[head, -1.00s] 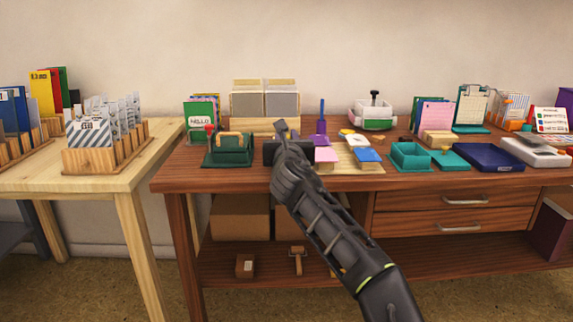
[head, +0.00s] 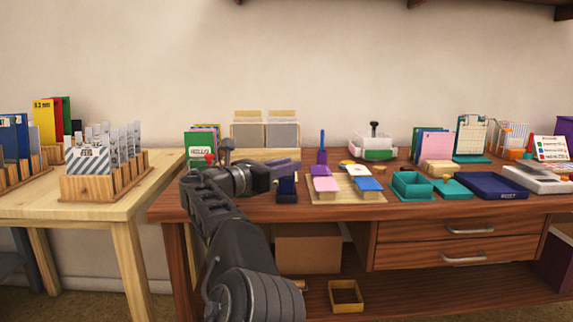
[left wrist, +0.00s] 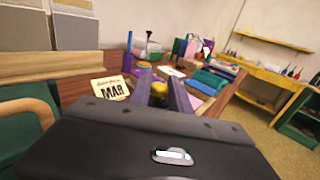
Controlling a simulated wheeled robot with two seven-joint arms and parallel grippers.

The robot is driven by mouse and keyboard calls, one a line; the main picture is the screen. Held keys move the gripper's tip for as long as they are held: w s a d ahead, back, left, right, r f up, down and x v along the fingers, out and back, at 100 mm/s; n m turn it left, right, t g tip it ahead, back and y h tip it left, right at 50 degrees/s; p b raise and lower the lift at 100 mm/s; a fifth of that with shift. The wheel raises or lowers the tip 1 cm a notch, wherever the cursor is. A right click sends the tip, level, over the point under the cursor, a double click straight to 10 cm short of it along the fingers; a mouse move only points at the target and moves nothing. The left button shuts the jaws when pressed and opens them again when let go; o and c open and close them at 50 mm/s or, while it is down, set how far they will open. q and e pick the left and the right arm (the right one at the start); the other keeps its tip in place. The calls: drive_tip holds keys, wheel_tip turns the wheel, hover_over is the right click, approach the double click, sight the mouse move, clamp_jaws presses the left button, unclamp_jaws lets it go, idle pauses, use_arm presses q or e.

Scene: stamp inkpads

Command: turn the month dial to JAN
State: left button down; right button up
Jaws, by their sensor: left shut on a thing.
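My left gripper (head: 288,166) reaches in from the left above the front of the brown desk, its fingers pointing right. In the left wrist view its two fingers (left wrist: 161,88) are shut on a small gold knob (left wrist: 158,91), which looks like the month dial's; the fingers hide most of it. A cream card or plate (left wrist: 110,88) beside the fingers reads "MAR". A dark blue block (head: 287,189) stands just under the fingertips in the head view; I cannot tell whether it belongs to the dial. My right gripper is not in view.
In the left wrist view a green device (left wrist: 14,140) with a wooden handle (left wrist: 38,108) is close on the left. A wooden tray (head: 345,194) with pink and blue pads lies right of my gripper. A teal box (head: 411,187) and blue inkpad (head: 494,186) are farther right.

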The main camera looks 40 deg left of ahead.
use_arm(q)
drive_tip(key=shift+a+m+g+h, duration=0.1)
drive_tip(key=shift+m+g+h, duration=0.3)
drive_tip(key=shift+m+h, duration=0.8)
drive_tip(key=shift+f+h, duration=0.1)
drive_tip(key=shift+h, duration=0.4)
drive_tip(key=c, duration=1.2)
unclamp_jaws()
drive_tip(key=shift+c, duration=0.2)
drive_tip(key=shift+s+a, duration=0.2)
drive_tip(key=shift+s, duration=0.35)
drive_tip(key=p+v, duration=0.1)
drive_tip(key=v, duration=0.5)
drive_tip(key=shift+s, duration=0.2)
